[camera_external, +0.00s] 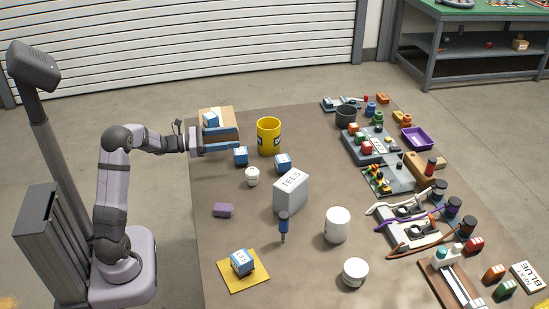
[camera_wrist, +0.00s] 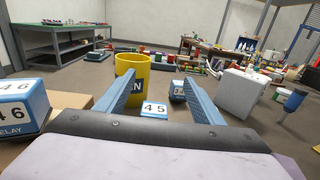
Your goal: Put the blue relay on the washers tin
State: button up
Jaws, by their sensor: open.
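Several blue-and-white relay blocks are in view. One (camera_external: 211,119) sits on a cardboard box by my gripper; the wrist view shows it at left, marked 46 and RELAY (camera_wrist: 20,106). One marked 45 (camera_wrist: 154,109) shows between my fingers, beyond them. Another (camera_external: 283,162) stands right of it, and one (camera_external: 242,263) rests on a yellow square mat (camera_external: 237,284). I cannot tell which is meant. My gripper (camera_external: 238,139) is open and empty, beside the cardboard box. White cylinders (camera_external: 337,224) and (camera_external: 355,272) stand at front right; no washers label is readable.
A yellow bin (camera_external: 268,137) stands ahead of my gripper. A grey-white TEES box (camera_external: 291,190), a blue screwdriver (camera_external: 283,227), a small white jar (camera_external: 252,176) and a purple block (camera_external: 223,210) stand mid-table. Devices and cables crowd the right side. The left front is fairly clear.

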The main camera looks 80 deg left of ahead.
notch_tip(320, 180, down, 8)
jog(key=shift+r+b, duration=0.1)
jog(key=shift+b, duration=0.2)
jog(key=shift+w+d+p, duration=0.15)
jog(key=shift+w+p, duration=0.15)
jog(key=shift+w, duration=3.5)
jog(key=c, duration=1.3)
jog(key=shift+r, duration=0.1)
notch_tip(320, 180, up, 18)
jog(key=shift+f+p, duration=0.1)
jog(key=shift+p, duration=0.35)
